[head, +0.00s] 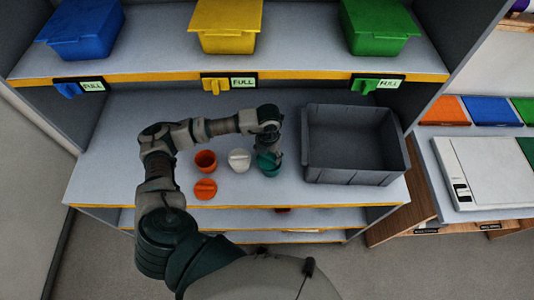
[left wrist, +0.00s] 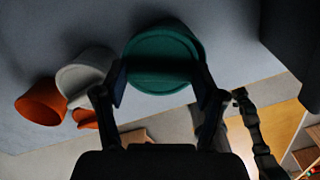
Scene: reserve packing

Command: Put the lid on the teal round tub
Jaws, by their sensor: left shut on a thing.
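The teal round tub (head: 268,168) stands on the grey shelf, right of a white tub and left of the grey crate. My left gripper (head: 270,150) is directly over it, pointing down. In the left wrist view, its fingers (left wrist: 162,88) are shut on the teal lid (left wrist: 162,58), a round piece between them. The lid is at the tub's mouth, but the gripper hides the join. I cannot tell whether the lid is fully seated. My right gripper is in neither view.
An open orange tub (head: 205,161), an orange lid (head: 205,189) and a lidded white tub (head: 239,160) stand to the left. An empty grey crate (head: 352,176) is close on the right. The upper shelf holds blue, yellow and green bins (head: 228,28).

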